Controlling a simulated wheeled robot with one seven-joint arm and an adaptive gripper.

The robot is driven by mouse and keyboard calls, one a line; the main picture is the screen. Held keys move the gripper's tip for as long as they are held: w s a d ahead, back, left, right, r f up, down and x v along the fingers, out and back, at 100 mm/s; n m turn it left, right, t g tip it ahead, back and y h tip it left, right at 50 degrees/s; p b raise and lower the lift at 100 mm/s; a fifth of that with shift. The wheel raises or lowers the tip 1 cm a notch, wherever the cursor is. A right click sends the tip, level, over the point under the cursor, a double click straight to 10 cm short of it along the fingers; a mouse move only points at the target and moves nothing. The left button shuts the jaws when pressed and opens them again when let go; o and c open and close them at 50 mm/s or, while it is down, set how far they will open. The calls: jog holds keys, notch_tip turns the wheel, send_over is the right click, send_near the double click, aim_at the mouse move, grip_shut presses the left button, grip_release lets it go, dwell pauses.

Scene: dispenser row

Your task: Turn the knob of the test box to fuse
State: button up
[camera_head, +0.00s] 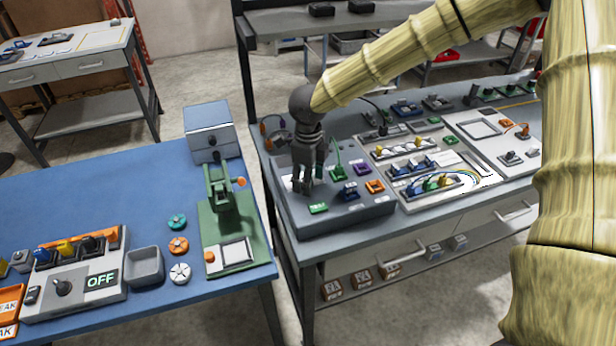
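A grey test box (346,217) stands on the grey workbench, with green, purple, blue and orange parts on its top. My dark gripper (307,188) points down over the left part of this box, close to its top face and next to a white label. A knob at that spot is hidden behind the fingers, if there is one, and I cannot read any fuse mark. The fingers are small and dark, so whether they are open or shut on something is unclear.
A second panel with a dark knob (63,287) and an OFF sign (101,280) lies on the blue table (60,205), beside a grey bin (145,267) and a green press (222,215). White boards (490,139) with wires and switches lie right of the test box.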

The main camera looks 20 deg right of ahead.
jog(key=shift+w+f, duration=0.4)
jog(key=shift+w, duration=0.15)
jog(key=shift+c, duration=0.7)
jog(key=shift+s+r, duration=0.15)
jog(key=shift+s, duration=0.1)
jog(key=c, duration=0.7)
jog(key=shift+c, duration=1)
jog(key=shift+m, duration=0.3)
jog(key=m+p, duration=0.1)
jog(key=m, duration=0.2)
jog(key=shift+p, duration=0.4)
jog(key=m, duration=0.5)
jog(key=shift+p, duration=0.3)
jog(key=shift+w, duration=0.1)
